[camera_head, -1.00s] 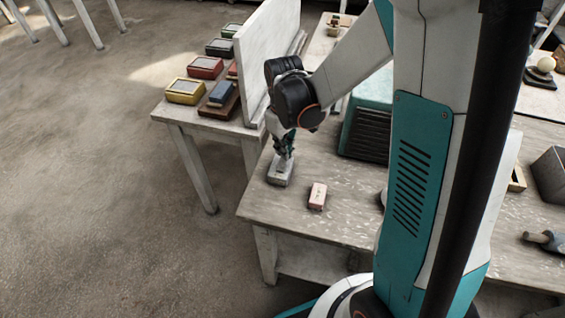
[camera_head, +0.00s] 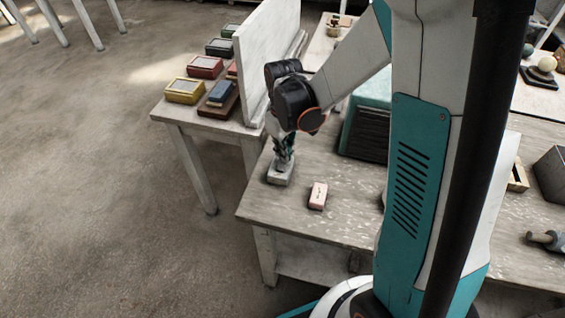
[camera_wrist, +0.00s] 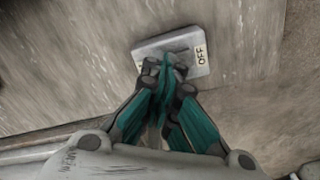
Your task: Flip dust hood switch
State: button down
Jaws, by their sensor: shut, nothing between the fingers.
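The dust hood switch is a small grey box (camera_head: 280,175) near the left front corner of the workbench. In the wrist view its plate (camera_wrist: 200,68) shows an OFF label (camera_wrist: 201,55) at its right end. Another label at its left end is mostly hidden by my fingers. My gripper (camera_wrist: 163,68) is shut with nothing between the fingers. Its tips are over the left half of the plate, by the switch's middle slot; I cannot tell whether they touch the lever. In the head view my gripper (camera_head: 283,160) points down onto the box. The lever itself is not clearly visible.
A pink block (camera_head: 318,196) lies just right of the switch on the workbench (camera_head: 300,222). A teal dust hood with a dark grille (camera_head: 366,132) stands behind. An upright white panel (camera_head: 268,55) is close to my wrist on the left. Coloured boxes (camera_head: 205,67) stand beyond it.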

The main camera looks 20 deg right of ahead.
jog(key=shift+f+b, duration=0.35)
jog(key=shift+f, duration=0.1)
jog(key=shift+r, duration=0.1)
jog(key=shift+r+p, duration=2.45)
jog(key=shift+r, duration=0.95)
jog(key=shift+r, duration=0.15)
jog(key=s+r+m+t+b, duration=0.1)
jog(key=s+r+m+t, duration=0.3)
jog(key=s+r, duration=1)
jog(key=shift+s+r+m+t+b, duration=0.25)
jog(key=shift+s+m+t+b, duration=0.2)
jog(key=shift+t, duration=1.15)
